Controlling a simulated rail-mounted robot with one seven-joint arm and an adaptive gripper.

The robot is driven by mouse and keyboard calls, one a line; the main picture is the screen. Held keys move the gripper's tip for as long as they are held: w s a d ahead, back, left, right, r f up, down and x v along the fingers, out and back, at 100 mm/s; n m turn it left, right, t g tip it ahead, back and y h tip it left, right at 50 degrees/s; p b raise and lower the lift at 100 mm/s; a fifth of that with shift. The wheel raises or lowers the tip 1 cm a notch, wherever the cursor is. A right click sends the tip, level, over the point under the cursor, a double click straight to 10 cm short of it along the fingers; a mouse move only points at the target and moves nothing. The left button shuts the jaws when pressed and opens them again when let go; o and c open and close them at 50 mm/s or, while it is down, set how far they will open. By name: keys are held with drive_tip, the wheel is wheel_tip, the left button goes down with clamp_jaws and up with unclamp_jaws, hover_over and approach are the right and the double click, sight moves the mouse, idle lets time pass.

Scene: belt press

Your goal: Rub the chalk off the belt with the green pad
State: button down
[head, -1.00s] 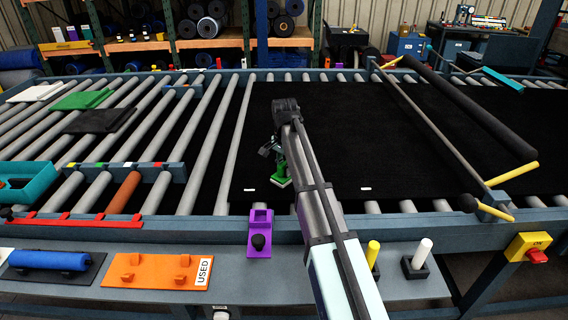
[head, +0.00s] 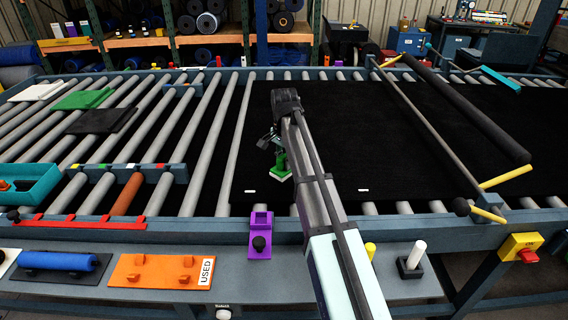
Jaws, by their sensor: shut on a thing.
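The black belt (head: 350,120) lies flat over the rollers from the centre to the right. My gripper (head: 275,152) is low over the belt's left part, partly hidden by my arm. It is shut on the green pad (head: 281,170), which has a pale underside and is at or just above the belt; I cannot tell if it touches. Two small white marks lie near the belt's front edge, a left mark (head: 249,192) and a right mark (head: 363,190). The pad is behind and between them.
A black bar (head: 460,110) with yellow handles crosses the belt at right. A purple holder (head: 261,233) sits on the front rail. The front shelf holds an orange plate (head: 160,271) marked USED, a blue roller (head: 58,262) and a white peg (head: 416,255).

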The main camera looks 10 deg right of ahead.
drive_tip(key=shift+r+p, duration=0.45)
drive_tip(key=shift+r, duration=0.6)
